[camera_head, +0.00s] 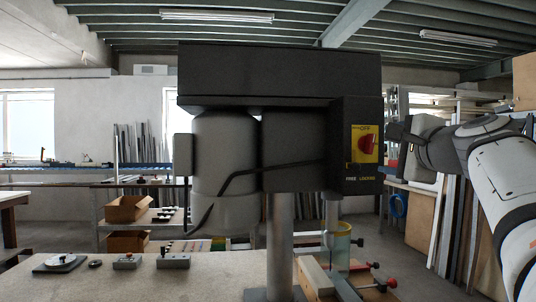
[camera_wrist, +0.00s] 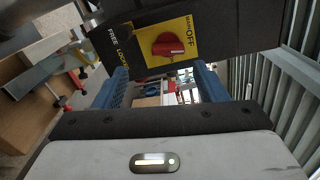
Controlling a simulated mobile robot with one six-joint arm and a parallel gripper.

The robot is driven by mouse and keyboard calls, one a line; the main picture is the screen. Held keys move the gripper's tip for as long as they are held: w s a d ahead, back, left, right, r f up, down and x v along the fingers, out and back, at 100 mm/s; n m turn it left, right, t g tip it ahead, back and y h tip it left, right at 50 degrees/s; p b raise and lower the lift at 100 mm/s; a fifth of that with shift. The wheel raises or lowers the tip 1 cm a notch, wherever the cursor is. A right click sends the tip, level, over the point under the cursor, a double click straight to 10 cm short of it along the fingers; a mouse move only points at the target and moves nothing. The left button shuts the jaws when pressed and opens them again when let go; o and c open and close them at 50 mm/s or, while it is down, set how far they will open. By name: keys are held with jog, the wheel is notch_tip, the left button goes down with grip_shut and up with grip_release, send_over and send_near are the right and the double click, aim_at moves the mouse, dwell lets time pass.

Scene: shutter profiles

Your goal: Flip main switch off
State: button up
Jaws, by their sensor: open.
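The main switch is a red rotary knob (camera_head: 367,145) on a yellow plate (camera_head: 356,172) marked OFF, on the right front of a dark machine housing (camera_head: 280,75). In the wrist view the red knob (camera_wrist: 168,45) sits on the yellow plate, with a pale mark at its right end. The knob's exact setting is hard to read. My gripper (camera_head: 394,132) is just right of the switch in the head view. In the wrist view its blue fingers are spread apart (camera_wrist: 161,72), with the knob ahead of and above the gap. The gripper is empty and does not appear to touch the knob.
A grey motor body (camera_head: 224,165) and a metal column (camera_head: 280,240) are below the housing. A workbench (camera_head: 220,280) holds small parts. Red-handled clamps (camera_head: 375,265) and a green-tinted cylinder (camera_head: 340,245) stand below the switch. Upright profiles (camera_head: 450,230) fill the right side.

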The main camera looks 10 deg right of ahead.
aim_at(373, 144)
jog(key=w, duration=0.2)
jog(key=w+p, duration=0.1)
jog(key=w, duration=0.1)
jog(key=w+r, duration=0.1)
jog(key=w, duration=0.1)
jog(key=shift+w, duration=0.85)
